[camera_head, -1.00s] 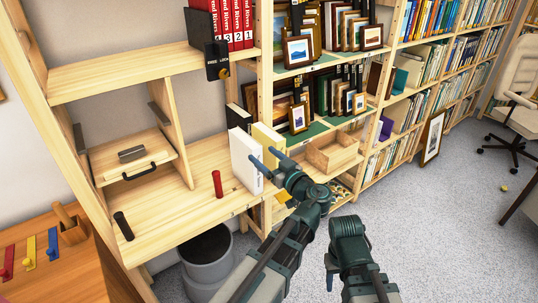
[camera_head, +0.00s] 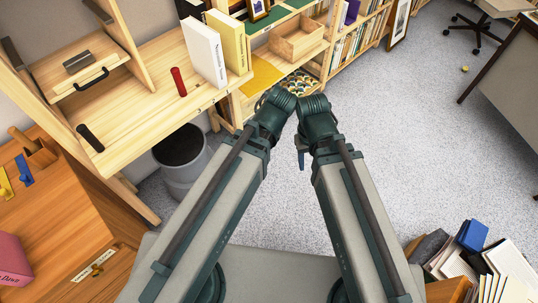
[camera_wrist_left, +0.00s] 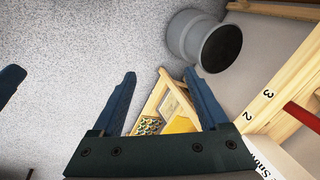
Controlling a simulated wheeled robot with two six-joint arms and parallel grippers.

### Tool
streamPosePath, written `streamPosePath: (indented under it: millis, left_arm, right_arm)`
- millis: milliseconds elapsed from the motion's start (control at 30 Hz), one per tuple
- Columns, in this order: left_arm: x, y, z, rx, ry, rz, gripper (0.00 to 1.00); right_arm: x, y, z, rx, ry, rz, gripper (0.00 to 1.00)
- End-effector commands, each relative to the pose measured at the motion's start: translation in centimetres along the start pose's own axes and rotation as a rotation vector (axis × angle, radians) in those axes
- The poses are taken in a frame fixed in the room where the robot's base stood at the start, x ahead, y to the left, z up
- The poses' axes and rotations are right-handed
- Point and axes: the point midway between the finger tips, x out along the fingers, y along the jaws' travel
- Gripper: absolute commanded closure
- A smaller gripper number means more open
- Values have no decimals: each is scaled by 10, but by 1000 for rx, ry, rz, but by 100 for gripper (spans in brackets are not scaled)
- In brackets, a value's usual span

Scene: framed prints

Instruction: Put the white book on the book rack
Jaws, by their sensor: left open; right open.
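The white book (camera_head: 205,50) stands upright near the right end of the light wooden shelf, beside a yellow book (camera_head: 229,42). Part of its lettered white face shows in the left wrist view (camera_wrist_left: 268,160). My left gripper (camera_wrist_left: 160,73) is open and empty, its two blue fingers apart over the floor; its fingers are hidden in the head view. My right gripper (camera_head: 301,160) is mostly hidden behind its wrist, with a blue finger pointing down, clear of the shelf. I cannot tell which piece is the book rack.
A grey bin (camera_head: 180,160) stands on the floor below. An open wooden box (camera_head: 298,40) is on the right shelf. Books (camera_head: 480,262) fill the lower right corner. Grey floor (camera_head: 400,130) is clear.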

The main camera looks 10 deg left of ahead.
Motion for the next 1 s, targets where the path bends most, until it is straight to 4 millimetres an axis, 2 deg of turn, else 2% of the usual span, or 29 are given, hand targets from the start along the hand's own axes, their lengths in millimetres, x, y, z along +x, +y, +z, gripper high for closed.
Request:
streamPosePath:
  millis: [33, 100, 233, 567, 667, 767, 867, 1000]
  left_arm:
    - [-1, 13, 12, 72, -32, 61, 23]
    - [-3, 28, 24, 156, -63, 133, 23]
    - [-6, 42, 34, 241, -87, 207, 23]
    - [-8, 45, 36, 258, -90, 220, 23]
    - [-13, 43, 35, 257, -90, 219, 23]
    - [-26, 39, 34, 256, -90, 219, 23]
    - [-46, 32, 32, 256, -90, 219, 23]
    - [-83, 20, 29, 255, -89, 219, 23]
  right_arm:
    - [0, 0, 0, 0, 0, 0, 50]
    - [0, 0, 0, 0, 0, 0, 50]
    - [0, 0, 0, 0, 0, 0, 50]
    - [0, 0, 0, 0, 0, 0, 50]
    - [-6, 1, 0, 0, 0, 0, 50]
    - [-20, 2, 1, 0, 0, 0, 50]
    - [-41, 4, 2, 0, 0, 0, 50]
    - [-80, 8, 5, 1, 0, 0, 50]
